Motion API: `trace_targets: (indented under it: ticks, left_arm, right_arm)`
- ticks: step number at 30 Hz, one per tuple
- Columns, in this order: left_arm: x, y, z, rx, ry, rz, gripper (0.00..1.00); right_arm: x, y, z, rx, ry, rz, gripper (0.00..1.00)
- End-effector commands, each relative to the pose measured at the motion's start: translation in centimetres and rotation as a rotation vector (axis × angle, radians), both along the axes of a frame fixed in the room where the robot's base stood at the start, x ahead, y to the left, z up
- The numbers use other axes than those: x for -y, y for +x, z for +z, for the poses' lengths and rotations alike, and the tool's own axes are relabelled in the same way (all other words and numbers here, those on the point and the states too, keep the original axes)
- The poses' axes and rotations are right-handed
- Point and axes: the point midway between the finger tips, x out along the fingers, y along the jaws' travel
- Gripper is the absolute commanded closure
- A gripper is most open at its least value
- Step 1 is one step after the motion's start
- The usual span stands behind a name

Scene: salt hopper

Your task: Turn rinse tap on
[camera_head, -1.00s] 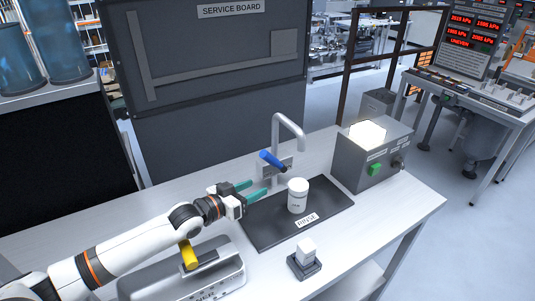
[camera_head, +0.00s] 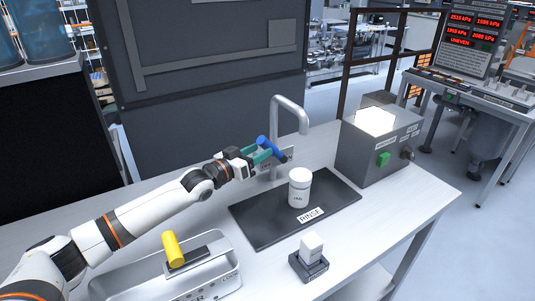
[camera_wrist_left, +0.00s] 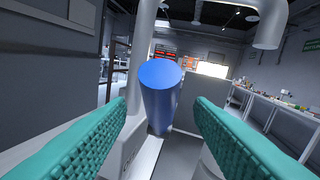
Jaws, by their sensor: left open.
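The rinse tap (camera_head: 277,118) is a grey curved spout standing at the back of the dark rinse mat (camera_head: 250,222). Its blue lever handle (camera_head: 270,148) sticks out toward my left gripper (camera_head: 262,157). The gripper's green fingers are open at the handle. In the left wrist view the blue handle (camera_wrist_left: 160,92) lies ahead, between and beyond the two open fingertips (camera_wrist_left: 160,108); I cannot tell whether either finger touches it. The tap's spout also shows at the upper right of that view (camera_wrist_left: 270,22). My right gripper is not in view.
A white jar (camera_head: 299,188) stands on the mat near the tap. A grey box with a lit top and green button (camera_head: 383,159) stands at right. A white block on a dark base (camera_head: 311,250) and a metal tray with a yellow handle (camera_head: 215,262) sit in front.

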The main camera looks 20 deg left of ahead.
Motion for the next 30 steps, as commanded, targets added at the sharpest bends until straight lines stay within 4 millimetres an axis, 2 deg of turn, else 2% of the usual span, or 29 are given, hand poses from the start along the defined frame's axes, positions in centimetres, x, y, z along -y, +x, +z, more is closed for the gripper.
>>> trace_targets:
  ticks: [1,9,21,23,30]
  left_arm:
    - [0.4,0.8,-0.2,0.004,0.001,0.0,0.52]
    - [1.5,3.4,-0.1,0.001,0.001,0.0,0.52]
    - [1.8,3.9,0.0,0.0,0.001,0.0,0.52]
    - [1.8,3.9,0.0,0.0,0.001,0.0,0.59]
    - [1.8,3.9,0.0,0.0,0.001,0.0,0.98]
  right_arm:
    - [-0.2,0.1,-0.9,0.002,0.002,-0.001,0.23]
    - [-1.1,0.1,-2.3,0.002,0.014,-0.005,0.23]
    - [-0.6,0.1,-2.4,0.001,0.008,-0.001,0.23]
    - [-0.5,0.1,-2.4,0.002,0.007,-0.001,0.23]
    - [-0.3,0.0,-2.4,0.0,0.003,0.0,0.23]
